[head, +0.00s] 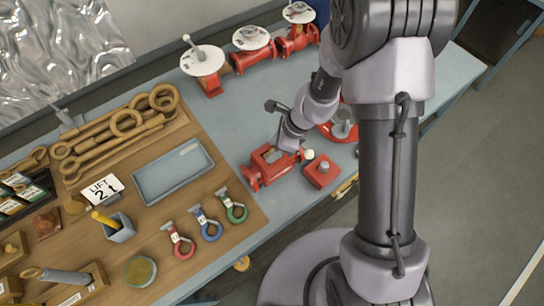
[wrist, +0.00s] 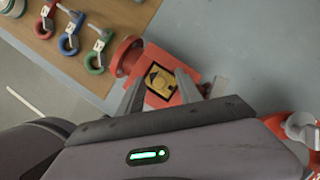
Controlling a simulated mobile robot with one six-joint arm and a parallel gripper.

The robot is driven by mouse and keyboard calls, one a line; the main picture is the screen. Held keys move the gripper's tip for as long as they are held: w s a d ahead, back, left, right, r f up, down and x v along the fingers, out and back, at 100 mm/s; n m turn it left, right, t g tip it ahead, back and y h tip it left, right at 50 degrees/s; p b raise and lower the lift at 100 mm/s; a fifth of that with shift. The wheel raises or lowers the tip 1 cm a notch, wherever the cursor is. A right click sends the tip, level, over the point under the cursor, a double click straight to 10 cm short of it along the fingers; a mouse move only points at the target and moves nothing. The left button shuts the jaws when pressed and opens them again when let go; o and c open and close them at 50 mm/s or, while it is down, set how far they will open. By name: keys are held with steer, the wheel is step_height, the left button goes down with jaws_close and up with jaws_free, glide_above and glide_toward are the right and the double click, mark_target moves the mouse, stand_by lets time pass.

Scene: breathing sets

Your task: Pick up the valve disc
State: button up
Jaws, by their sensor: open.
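A red valve body (head: 262,170) lies on the blue-grey bench in the head view, and its flange (wrist: 124,56) shows in the wrist view. A brass-yellow piece (wrist: 160,84) with a dark patch sits in the body's square top opening; it looks like the valve disc, though its shape is partly unclear. My gripper (wrist: 160,74) is open, its fingers on either side of the opening. I cannot tell their height above the piece. In the head view my gripper (head: 288,144) is over the body's right end, partly hiding it.
A red block (head: 321,171) stands close to the right of the body. Red valves with white discs (head: 251,38) line the back. A blue tray (head: 173,172) and coloured tagged rings (head: 208,224) lie on the wooden board (head: 150,232) to the left.

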steer(key=shift+s+r, duration=0.1)
steer(key=shift+c, duration=0.9)
jaws_close()
stand_by(0.4)
